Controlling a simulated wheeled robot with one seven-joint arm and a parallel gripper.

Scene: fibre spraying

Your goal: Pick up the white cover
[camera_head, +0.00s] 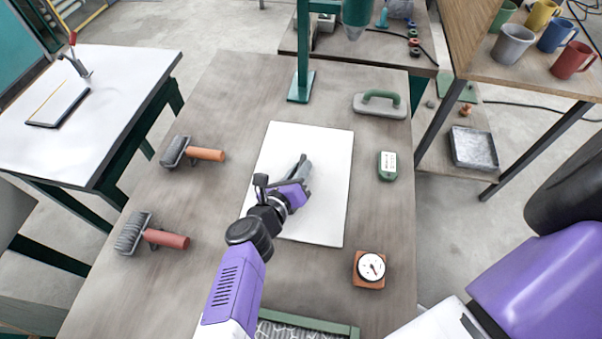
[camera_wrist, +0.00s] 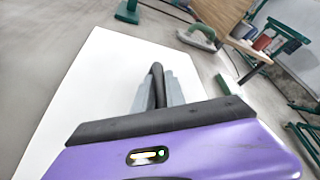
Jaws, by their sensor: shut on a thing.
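The white cover (camera_head: 318,150) is a large flat rectangular sheet on the grey-brown table. It also fills much of the wrist view (camera_wrist: 85,85). My gripper (camera_head: 302,170) is over the middle of the cover, pointing down and away. In the wrist view, its grey fingers (camera_wrist: 157,88) are closed around a dark upright piece that looks like a handle at the cover's middle. The fingers hide where that piece meets the cover. The cover looks flat, and I cannot tell whether it touches the table all over.
Two rollers (camera_head: 190,152) (camera_head: 150,235) lie left. A green-handled trowel (camera_head: 380,104), a green box (camera_head: 387,165) and an orange-cased dial (camera_head: 369,268) are right. A green stand (camera_head: 301,85) is behind. A green-edged tray (camera_head: 310,323) is at the front.

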